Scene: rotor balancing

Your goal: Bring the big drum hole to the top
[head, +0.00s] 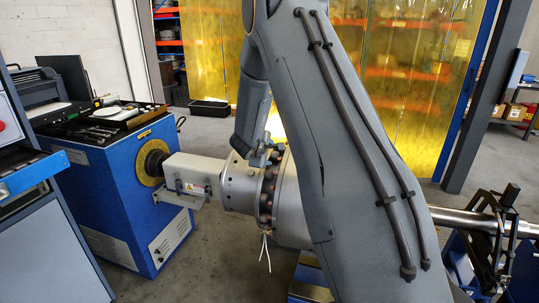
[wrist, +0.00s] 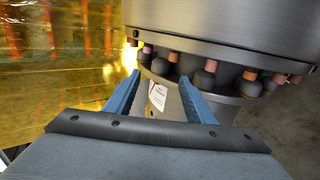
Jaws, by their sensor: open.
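The rotor's metal drum (head: 288,215) lies on its side in the middle of the head view, largely hidden behind my arm. Its flange (head: 267,195) carries a ring of dark bolts with reddish ends. In the wrist view the drum (wrist: 230,22) fills the upper right, with the bolt row (wrist: 208,72) along its lower edge. My gripper (wrist: 160,85) is open, its two blue fingers apart and reaching towards the bolts and the smaller cylinder below them. I cannot tell whether they touch. In the head view my gripper (head: 262,155) is at the flange's upper side. I cannot make out the big hole.
A blue balancing machine (head: 120,190) with a drive hub (head: 150,163) joins the rotor at left. A shaft (head: 465,220) runs right to a dark support stand (head: 495,240). White ties (head: 265,250) hang below the flange. A grey cabinet (head: 50,250) stands front left. Yellow curtains (head: 400,90) hang behind.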

